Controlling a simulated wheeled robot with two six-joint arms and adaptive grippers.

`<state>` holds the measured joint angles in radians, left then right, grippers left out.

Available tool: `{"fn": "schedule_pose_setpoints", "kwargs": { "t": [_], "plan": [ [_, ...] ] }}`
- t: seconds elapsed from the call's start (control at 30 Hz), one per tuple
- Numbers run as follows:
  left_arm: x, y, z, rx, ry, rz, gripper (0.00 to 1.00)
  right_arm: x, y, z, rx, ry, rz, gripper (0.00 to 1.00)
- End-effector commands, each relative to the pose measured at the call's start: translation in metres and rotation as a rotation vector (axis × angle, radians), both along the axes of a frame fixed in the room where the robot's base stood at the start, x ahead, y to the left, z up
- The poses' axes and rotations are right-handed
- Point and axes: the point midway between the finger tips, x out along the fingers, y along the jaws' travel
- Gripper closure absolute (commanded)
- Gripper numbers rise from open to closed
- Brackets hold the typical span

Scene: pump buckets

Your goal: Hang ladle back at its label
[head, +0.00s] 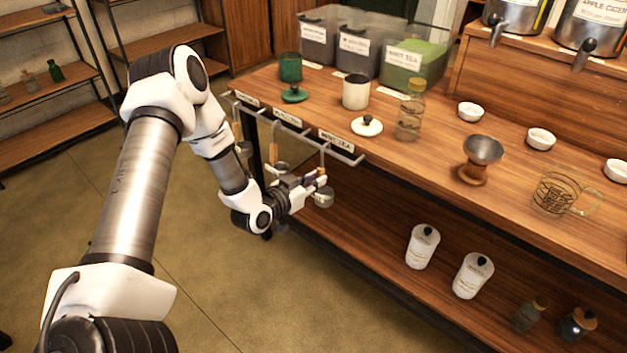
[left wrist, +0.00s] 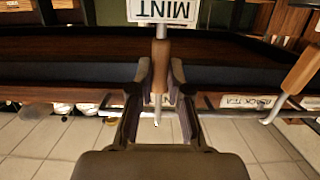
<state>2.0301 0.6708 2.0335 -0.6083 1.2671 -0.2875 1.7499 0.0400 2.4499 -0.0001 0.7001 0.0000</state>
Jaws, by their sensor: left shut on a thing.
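My left gripper (head: 312,183) is shut on the ladle at the front of the table, just below the hanging rail. The ladle's metal bowl (head: 324,197) shows just past the gripper. In the left wrist view its wooden handle (left wrist: 160,66) is between the two fingers of the left gripper (left wrist: 157,95). The mint label (head: 336,138) is on the rail right above; it also shows upside down in the left wrist view (left wrist: 163,10). I cannot tell whether the ladle's hook touches the rail. My right gripper is not in view.
Another ladle (head: 273,153) hangs to the left by the middle label (head: 288,117). The wooden table (head: 440,150) holds a white cup (head: 356,92), a glass bottle (head: 411,112) and labelled bins (head: 414,65). White canisters (head: 422,247) stand on the lower shelf. The floor left of the table is clear.

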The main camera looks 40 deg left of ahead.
Motion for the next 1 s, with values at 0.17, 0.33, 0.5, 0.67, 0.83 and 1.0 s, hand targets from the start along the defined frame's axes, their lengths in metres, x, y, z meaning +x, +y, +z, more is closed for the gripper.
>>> {"fn": "schedule_pose_setpoints", "kwargs": {
  "t": [0.17, 0.33, 0.5, 0.67, 0.83, 1.0],
  "plan": [
    [0.0, 0.0, 0.0, 0.0, -0.001, 0.0, 1.0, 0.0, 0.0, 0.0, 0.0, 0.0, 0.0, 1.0],
    [0.0, 0.0, 0.0, 0.0, 0.0, 0.0, 0.54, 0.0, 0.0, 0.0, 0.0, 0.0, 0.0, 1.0],
    [0.0, 0.0, 0.0, 0.0, 0.0, 0.0, 0.54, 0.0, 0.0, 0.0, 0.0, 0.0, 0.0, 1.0],
    [-0.002, 0.0, 0.0, -0.001, 0.001, 0.0, 0.54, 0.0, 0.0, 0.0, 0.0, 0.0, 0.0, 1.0],
    [-0.025, 0.003, 0.005, -0.006, 0.001, 0.005, 0.54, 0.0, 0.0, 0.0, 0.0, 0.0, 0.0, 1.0],
    [-0.064, 0.006, 0.014, -0.01, -0.002, 0.007, 0.54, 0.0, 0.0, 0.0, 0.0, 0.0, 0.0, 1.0]
  ]
}}
